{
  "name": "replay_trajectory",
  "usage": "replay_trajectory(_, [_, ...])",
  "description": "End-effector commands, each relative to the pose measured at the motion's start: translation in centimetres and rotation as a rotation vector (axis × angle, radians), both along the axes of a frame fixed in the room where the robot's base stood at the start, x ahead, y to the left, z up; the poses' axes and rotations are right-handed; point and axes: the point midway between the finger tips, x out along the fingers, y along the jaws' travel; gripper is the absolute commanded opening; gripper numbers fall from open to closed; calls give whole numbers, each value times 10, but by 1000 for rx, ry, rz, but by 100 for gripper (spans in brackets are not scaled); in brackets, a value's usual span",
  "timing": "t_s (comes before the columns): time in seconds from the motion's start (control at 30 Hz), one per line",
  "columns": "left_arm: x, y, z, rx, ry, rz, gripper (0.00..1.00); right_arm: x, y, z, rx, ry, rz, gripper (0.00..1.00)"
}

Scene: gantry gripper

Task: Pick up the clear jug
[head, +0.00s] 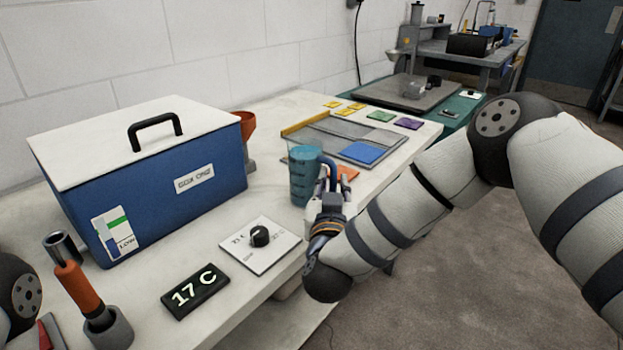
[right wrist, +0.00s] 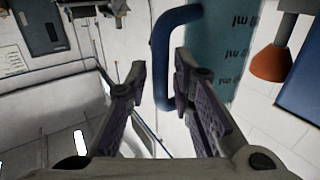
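The clear jug (head: 303,178) stands upright near the front edge of the white table, with blue-teal contents or tint and a blue handle on its right side. In the right wrist view the jug (right wrist: 225,50) shows measuring marks, and its blue handle (right wrist: 160,62) runs between the fingertips. My right gripper (head: 327,184) is at the handle side of the jug. In the right wrist view its fingers (right wrist: 158,75) are spread apart on either side of the handle, with gaps. My left gripper is out of view.
A blue box with a white lid (head: 150,185) stands left of the jug. A dial panel (head: 262,246) and a 17 C display (head: 195,290) lie in front. Behind are an orange funnel (head: 245,125) and a grey tray (head: 335,137) with a blue card (head: 362,153).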

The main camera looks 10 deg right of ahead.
Motion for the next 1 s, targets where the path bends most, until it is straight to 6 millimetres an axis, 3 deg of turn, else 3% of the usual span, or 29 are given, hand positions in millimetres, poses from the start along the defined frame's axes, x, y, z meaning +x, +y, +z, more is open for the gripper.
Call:
replay_trajectory(0.1, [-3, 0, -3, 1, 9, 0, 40, 11, -4, -1, 0, 1, -1, 22])
replay_trajectory(0.3, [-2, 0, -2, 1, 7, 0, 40, 12, -4, 1, 0, -1, 1, 22])
replay_trajectory(0.4, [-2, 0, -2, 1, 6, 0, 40, 12, -4, 1, 0, -1, 1, 0])
replay_trajectory(0.83, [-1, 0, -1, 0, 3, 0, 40, 12, -4, 5, 0, -3, 1, 0])
replay_trajectory(1.0, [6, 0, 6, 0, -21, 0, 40, 12, -4, 37, 0, -12, 1, 0])
